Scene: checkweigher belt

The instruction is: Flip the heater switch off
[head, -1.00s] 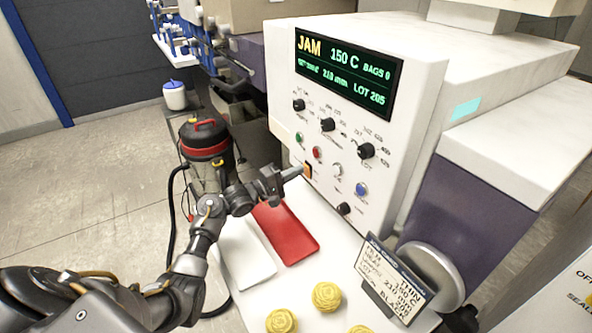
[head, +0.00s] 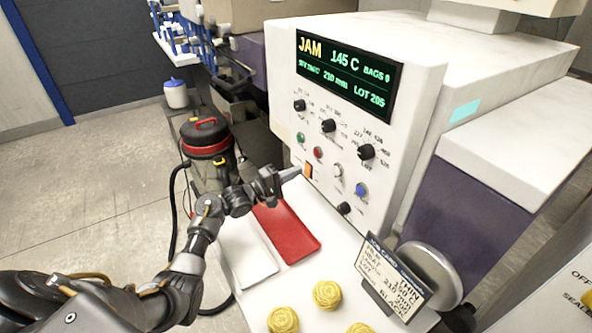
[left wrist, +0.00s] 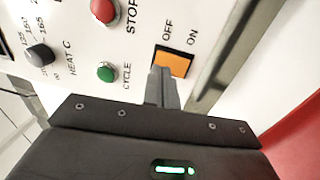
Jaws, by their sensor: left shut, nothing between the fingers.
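The heater switch is an orange rocker (head: 308,171) low on the left side of the white control panel (head: 285,120). In the left wrist view the orange rocker (left wrist: 172,62) sits in a dark frame beside the printed words OFF and ON. My left gripper (head: 298,171) is shut and empty, its fingertips at the rocker's left edge in the head view. In the left wrist view the closed fingers (left wrist: 162,85) overlap the rocker's lower edge; I cannot tell whether they press on it. My right gripper is not clearly in view.
The display (head: 345,74) reads JAM and 145 C. Nearby are knobs, a green button (head: 300,138) and a red button (head: 318,153). A red tray (head: 290,232), a white tray (head: 247,252) and yellow pieces (head: 327,294) lie below. A placard (head: 392,280) stands at right.

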